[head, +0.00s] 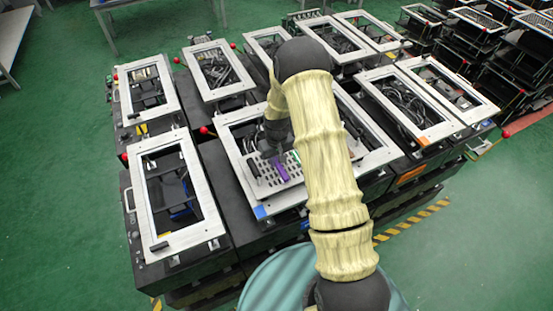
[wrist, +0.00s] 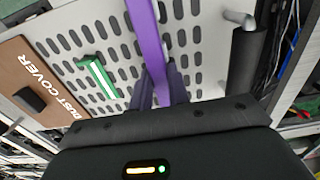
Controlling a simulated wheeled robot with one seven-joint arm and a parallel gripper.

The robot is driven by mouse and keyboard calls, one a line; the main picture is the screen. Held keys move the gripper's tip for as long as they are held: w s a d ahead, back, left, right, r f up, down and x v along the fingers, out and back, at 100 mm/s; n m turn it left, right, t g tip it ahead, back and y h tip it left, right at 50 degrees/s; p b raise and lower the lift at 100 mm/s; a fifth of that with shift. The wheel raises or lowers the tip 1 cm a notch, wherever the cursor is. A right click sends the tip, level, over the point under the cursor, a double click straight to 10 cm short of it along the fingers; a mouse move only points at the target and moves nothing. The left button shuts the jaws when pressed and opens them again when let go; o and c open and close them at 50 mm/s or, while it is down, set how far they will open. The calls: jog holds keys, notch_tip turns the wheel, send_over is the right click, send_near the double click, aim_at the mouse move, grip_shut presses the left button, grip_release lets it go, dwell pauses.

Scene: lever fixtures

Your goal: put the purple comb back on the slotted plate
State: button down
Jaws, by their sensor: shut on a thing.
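The purple comb (head: 281,171) shows in the head view as a short purple bar over the slotted plate (head: 262,187), just below my gripper (head: 275,157). In the wrist view the comb (wrist: 148,38) is a long purple strip running from the top edge down between the fingers of my gripper (wrist: 165,85), which is shut on it. The grey slotted plate (wrist: 195,60) with rows of oval holes lies behind the comb. I cannot tell whether the comb touches the plate. Its lower end is hidden by the gripper body.
A green bar (wrist: 100,78) lies on the plate left of the comb. A brown dust cover (wrist: 35,75) is at the left, and a black cylinder (wrist: 245,60) at the right. White frames surround the plate; another white-framed box (head: 172,195) stands left.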

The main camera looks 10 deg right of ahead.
jog(key=shift+f, duration=0.15)
jog(key=c, duration=1.3)
grip_release()
jog(key=shift+c, duration=0.2)
jog(key=shift+r, duration=0.25)
notch_tip(320, 180, up, 12)
jog(key=b, duration=0.5)
jog(key=shift+w+f, duration=0.15)
